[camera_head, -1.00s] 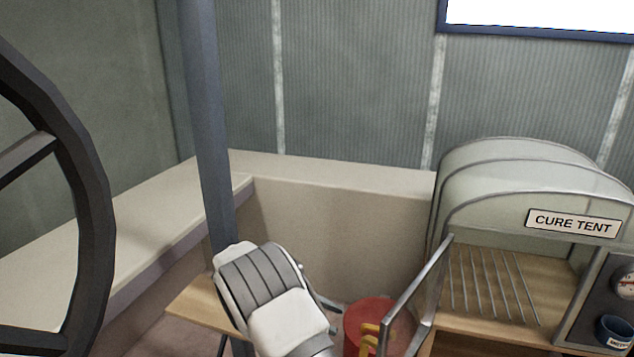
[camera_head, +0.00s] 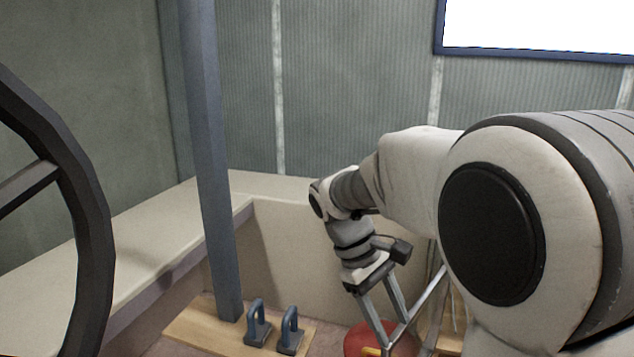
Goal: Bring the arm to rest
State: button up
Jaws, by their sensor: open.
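My arm comes in from the right and bends down in the middle of the view. My gripper (camera_head: 394,312) points downward, with its two long grey fingers spread apart. I see nothing between the fingers. The gripper is in front of the pale bench wall, and its fingertips overlap in the picture with a red round object (camera_head: 362,340) and a metal frame bar (camera_head: 428,300). I cannot tell whether they touch.
A wooden board (camera_head: 190,330) with two blue-handled blocks (camera_head: 258,325) lies at lower left by a blue-grey post (camera_head: 207,150). A dark wheel (camera_head: 90,220) stands at far left. A pale ledge (camera_head: 150,225) runs along the wall. My arm hides the cure tent area.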

jog(key=s+d+r+m+t+y, duration=0.1)
jog(key=s+r+m+t+y, duration=0.1)
jog(key=s+m+t, duration=0.35)
jog(key=s+d+r+m+t+y, duration=0.1)
jog(key=s+r+m+t+y, duration=0.15)
jog(key=s, duration=0.65)
notch_tip(320, 180, up, 15)
jog(key=p, duration=1.5)
jog(key=shift+s+r+p, duration=0.2)
jog(key=shift+s+p, duration=0.05)
jog(key=shift+p, duration=0.1)
jog(key=shift+d, duration=0.25)
